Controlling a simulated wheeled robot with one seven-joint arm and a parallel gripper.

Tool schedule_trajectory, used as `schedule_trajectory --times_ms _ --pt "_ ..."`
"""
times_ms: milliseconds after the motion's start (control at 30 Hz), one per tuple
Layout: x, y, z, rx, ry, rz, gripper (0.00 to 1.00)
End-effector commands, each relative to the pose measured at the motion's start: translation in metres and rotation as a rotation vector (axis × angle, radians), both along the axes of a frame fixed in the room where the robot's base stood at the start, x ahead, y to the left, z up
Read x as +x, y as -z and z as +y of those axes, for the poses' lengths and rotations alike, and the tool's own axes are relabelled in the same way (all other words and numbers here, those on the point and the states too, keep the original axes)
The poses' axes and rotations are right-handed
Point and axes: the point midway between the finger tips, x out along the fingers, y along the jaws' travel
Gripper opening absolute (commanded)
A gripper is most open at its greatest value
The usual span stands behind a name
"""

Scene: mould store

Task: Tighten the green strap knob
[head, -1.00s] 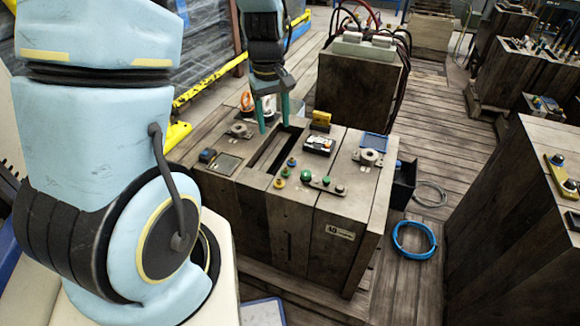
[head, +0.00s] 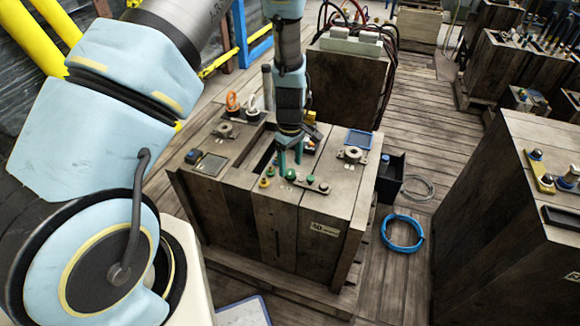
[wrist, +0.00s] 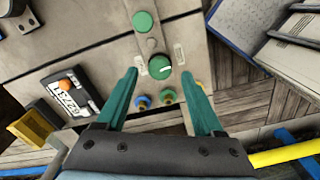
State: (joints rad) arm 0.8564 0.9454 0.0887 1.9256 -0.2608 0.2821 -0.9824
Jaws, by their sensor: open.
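The green knob (wrist: 159,67) with a white mark lies between and beyond my fingertips in the wrist view. It also shows in the head view (head: 291,175), just under my gripper. My gripper (head: 290,164) is open and points down over the top of the wooden block (head: 290,232). Its two teal fingers (wrist: 159,74) stand on either side of the knob's position, with nothing between them that I can see gripped. Contact with the knob cannot be told.
Blue and yellow small knobs (wrist: 142,102) sit near the fingers. A display with an orange button (wrist: 66,86) and a yellow block (wrist: 30,127) are to the left in the wrist view. A blue hose coil (head: 401,232) lies on the floor at right of the block.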

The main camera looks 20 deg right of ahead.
Motion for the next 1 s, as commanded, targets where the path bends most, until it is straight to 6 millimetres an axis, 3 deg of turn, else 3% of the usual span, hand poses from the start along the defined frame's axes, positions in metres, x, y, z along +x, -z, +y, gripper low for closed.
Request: schedule_trajectory --times_ms 200,567,1000 --pt "0.000 0.022 0.000 0.000 0.000 0.000 0.69" --pt "0.000 0.026 0.000 -0.001 0.000 0.000 0.69" --pt "0.000 0.026 0.000 -0.001 0.001 0.000 0.21"
